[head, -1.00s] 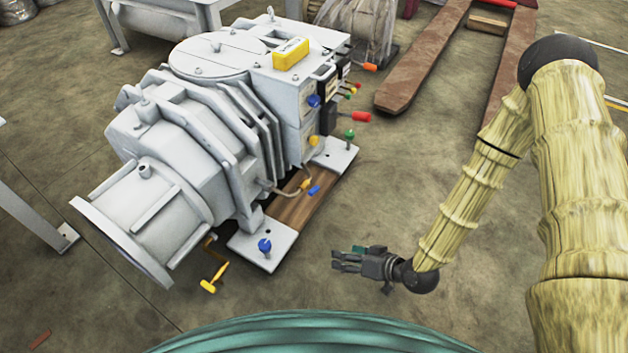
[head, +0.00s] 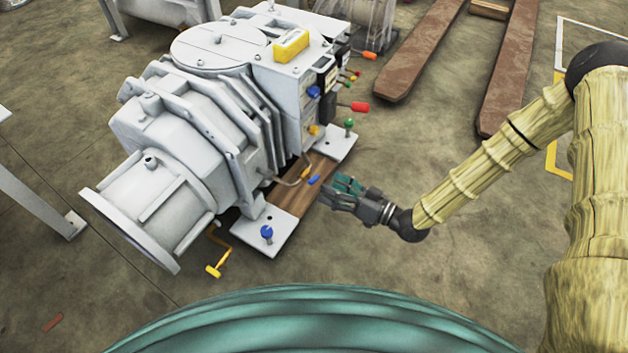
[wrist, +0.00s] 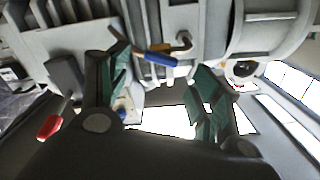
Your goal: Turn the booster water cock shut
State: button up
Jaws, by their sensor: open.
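A grey screw vacuum pump (head: 180,130) bears several small coloured handles. A blue handle (head: 314,180) sticks out from its lower side beside a bent pipe with an orange fitting (head: 304,173). No label shows which handle is the booster water cock. My gripper (head: 332,190) is open and empty, with its fingers pointing at the pump just right of this blue handle. In the wrist view a blue handle with an orange stem (wrist: 160,58) lies ahead, between the open fingertips of my gripper (wrist: 158,66). I see no contact.
A red handle (head: 359,107) and a green knob (head: 349,124) stand above my gripper. A blue knob (head: 266,233) sits on the pump's front foot plate (head: 270,246). A yellow crank (head: 217,268) hangs lower left.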

aim_at(317, 180)
jog(key=shift+b+x, duration=1.05)
jog(key=shift+x, duration=2.15)
jog(key=c, duration=1)
jog(key=shift+c, duration=0.2)
